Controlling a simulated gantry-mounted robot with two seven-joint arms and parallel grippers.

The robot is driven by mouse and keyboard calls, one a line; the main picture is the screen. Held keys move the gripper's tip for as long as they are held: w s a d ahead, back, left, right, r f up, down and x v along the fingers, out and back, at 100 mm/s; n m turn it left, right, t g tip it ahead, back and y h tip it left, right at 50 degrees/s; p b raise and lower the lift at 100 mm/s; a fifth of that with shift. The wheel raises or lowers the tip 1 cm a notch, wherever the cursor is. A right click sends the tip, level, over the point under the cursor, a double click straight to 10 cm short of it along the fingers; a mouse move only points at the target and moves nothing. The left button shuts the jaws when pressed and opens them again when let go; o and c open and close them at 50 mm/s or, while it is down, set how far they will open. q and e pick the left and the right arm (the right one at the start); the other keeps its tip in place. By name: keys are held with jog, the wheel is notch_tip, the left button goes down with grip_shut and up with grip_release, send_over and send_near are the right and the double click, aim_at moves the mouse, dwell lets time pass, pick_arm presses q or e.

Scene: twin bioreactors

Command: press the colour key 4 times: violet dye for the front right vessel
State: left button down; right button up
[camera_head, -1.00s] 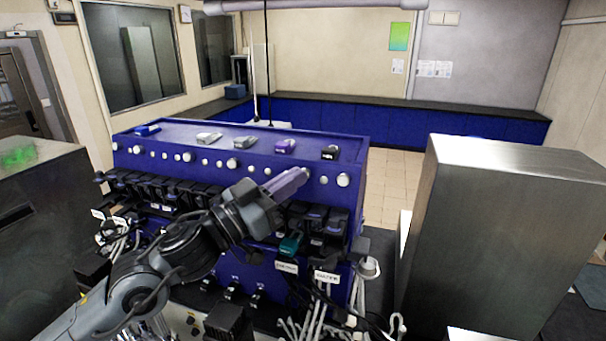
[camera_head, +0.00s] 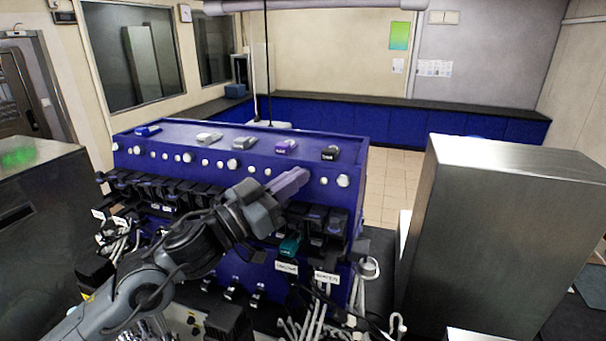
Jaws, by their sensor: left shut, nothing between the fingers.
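The blue bioreactor cabinet (camera_head: 345,206) stands in the middle, with a row of round white buttons (camera_head: 343,181) along its upper front. On its top lie small coloured blocks: blue (camera_head: 147,130), white (camera_head: 208,138), grey (camera_head: 244,144), violet (camera_head: 286,147) and black (camera_head: 330,153). My left gripper (camera_head: 298,178) is shut and empty, its fingers pointing right and slightly up at the button row, just left of the two rightmost buttons. The fingers hide part of the row; I cannot tell whether they touch a button. I cannot make out the front right vessel. My right gripper is not in view.
Below the buttons are black modules, a teal piece (camera_head: 290,245), white labels (camera_head: 326,277) and loose pale tubes (camera_head: 318,318). A tall metal box (camera_head: 500,245) stands close on the right, another (camera_head: 35,215) on the left. The floor (camera_head: 398,185) behind is clear.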

pick_arm(q)
jog(key=shift+w, duration=0.15)
dwell(0.4)
jog(key=shift+w+d+f, duration=0.2)
jog(key=shift+w, duration=0.25)
dwell(0.4)
jog(key=shift+s, duration=0.15)
jog(key=shift+s+a+r, duration=0.25)
jog(key=shift+s+a, duration=0.05)
jog(key=shift+s, duration=0.55)
jog(key=shift+s+a+r+p, duration=0.1)
jog(key=shift+p, duration=0.2)
jog(key=s, duration=0.1)
jog(key=s+a, duration=0.1)
jog(key=s, duration=0.1)
jog(key=s+r, duration=0.1)
jog(key=shift+s+a+r+p, duration=0.1)
jog(key=shift+s+a+p, duration=0.05)
jog(key=shift+a+p, duration=0.2)
